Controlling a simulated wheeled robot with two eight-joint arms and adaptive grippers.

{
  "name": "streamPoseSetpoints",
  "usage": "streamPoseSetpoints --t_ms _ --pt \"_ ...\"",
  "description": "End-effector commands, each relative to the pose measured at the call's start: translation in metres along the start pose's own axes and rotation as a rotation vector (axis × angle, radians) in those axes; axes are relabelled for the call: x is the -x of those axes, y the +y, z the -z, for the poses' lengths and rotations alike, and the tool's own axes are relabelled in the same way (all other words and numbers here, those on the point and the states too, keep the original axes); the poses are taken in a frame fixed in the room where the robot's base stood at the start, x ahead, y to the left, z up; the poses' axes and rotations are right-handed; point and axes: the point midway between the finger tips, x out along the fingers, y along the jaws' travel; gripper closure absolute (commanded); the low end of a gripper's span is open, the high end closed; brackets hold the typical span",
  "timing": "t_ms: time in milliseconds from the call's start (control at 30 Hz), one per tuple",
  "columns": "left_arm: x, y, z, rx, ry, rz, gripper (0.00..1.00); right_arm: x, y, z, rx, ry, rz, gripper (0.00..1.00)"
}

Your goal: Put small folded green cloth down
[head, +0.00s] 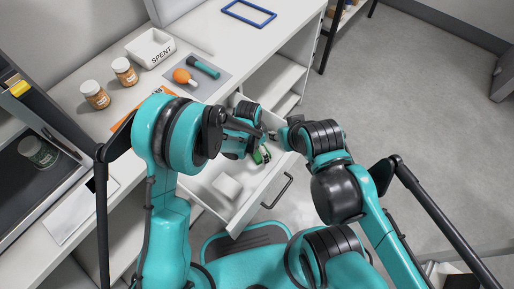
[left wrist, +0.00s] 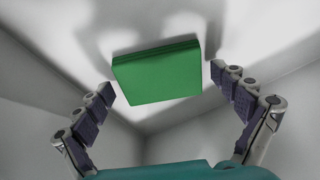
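The small folded green cloth (left wrist: 158,75) lies on the white floor of the drawer in the left wrist view, between and beyond my left gripper's fingers. My left gripper (left wrist: 165,105) is open, with clear gaps on both sides of the cloth. In the head view a bit of the green cloth (head: 262,156) shows in the open drawer (head: 250,204), partly hidden by my left gripper (head: 262,137). My right gripper (head: 277,135) is close beside the left one over the drawer; its fingers are too small and covered to read.
A white block (head: 227,186) sits in the drawer's front part. On the counter are a white SPENT bin (head: 151,48), two brown jars (head: 96,95), an orange bulb (head: 181,76) on a grey mat and a blue frame (head: 248,13). Open floor lies to the right.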

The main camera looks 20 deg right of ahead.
Motion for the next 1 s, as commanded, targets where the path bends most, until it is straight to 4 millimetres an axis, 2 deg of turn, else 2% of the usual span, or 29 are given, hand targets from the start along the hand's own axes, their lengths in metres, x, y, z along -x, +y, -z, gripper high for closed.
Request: streamPoseSetpoints --t_ms 267,400,567,800,1000 --pt "0.001 0.000 0.000 0.000 0.000 0.000 0.00 0.000 0.000 0.000 0.000 0.000 0.000 0.60" --pt "0.007 0.000 0.001 0.000 0.000 0.000 0.00 0.005 0.000 0.004 0.000 0.000 0.000 0.60" --pt "0.037 0.000 0.001 0.000 0.000 0.000 0.00 0.015 0.000 0.011 0.000 0.000 0.000 0.60" --pt "0.091 0.000 0.001 0.000 0.000 0.000 0.00 0.032 0.000 0.023 0.000 0.000 0.000 0.60" --pt "0.118 0.000 0.001 0.000 0.000 0.000 0.00 0.038 0.000 0.028 0.000 0.000 0.000 0.60"
